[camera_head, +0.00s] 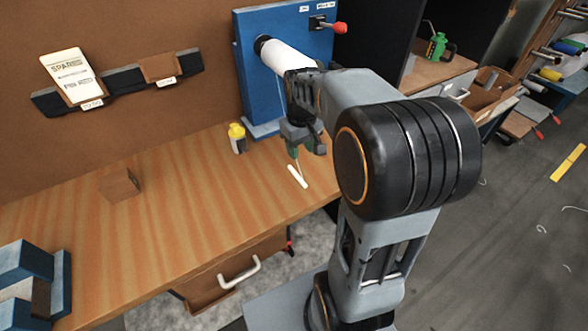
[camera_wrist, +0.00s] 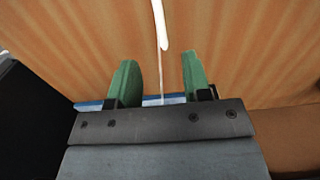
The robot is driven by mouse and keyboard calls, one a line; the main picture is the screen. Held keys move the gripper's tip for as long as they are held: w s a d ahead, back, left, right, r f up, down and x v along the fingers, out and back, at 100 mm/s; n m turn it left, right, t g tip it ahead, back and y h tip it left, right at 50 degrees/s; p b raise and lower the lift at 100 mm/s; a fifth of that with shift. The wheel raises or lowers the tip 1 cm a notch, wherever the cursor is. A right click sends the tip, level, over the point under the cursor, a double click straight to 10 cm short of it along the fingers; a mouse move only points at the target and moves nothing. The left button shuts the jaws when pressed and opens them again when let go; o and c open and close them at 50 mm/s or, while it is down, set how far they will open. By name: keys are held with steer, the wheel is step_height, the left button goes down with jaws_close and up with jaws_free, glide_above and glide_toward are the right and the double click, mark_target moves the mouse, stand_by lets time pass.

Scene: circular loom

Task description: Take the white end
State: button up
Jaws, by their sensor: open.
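The white end (camera_head: 298,177) is a short, slim white piece near the table's front edge, just below my gripper (camera_head: 304,148). In the wrist view the white end (camera_wrist: 160,24) enters from the top, and a thin pale thread runs down from it between the green fingers of my gripper (camera_wrist: 158,62). The fingers stand apart, one on each side of the thread, and hold nothing. The white piece lies beyond the fingertips in that view. I cannot tell how high the fingers are above the wood. A white roll (camera_head: 286,58) sits on the blue stand (camera_head: 255,90), partly hidden by my arm.
A yellow-capped bottle (camera_head: 237,138) stands left of my gripper by the blue stand. A brown folded card (camera_head: 120,185) and a blue holder (camera_head: 35,280) are farther left on the wooden table (camera_head: 190,190). A red-knobbed lever (camera_head: 338,28) juts from the stand. The table's middle is clear.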

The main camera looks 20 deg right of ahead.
glide_above(302, 180)
step_height(302, 180, down, 6)
steer(key=shift+w+f, duration=0.15)
steer(key=shift+f, duration=0.05)
steer(key=shift+f+p, duration=0.3)
steer(key=shift+f, duration=2.6)
steer(key=shift+s, duration=0.2)
jaws_close()
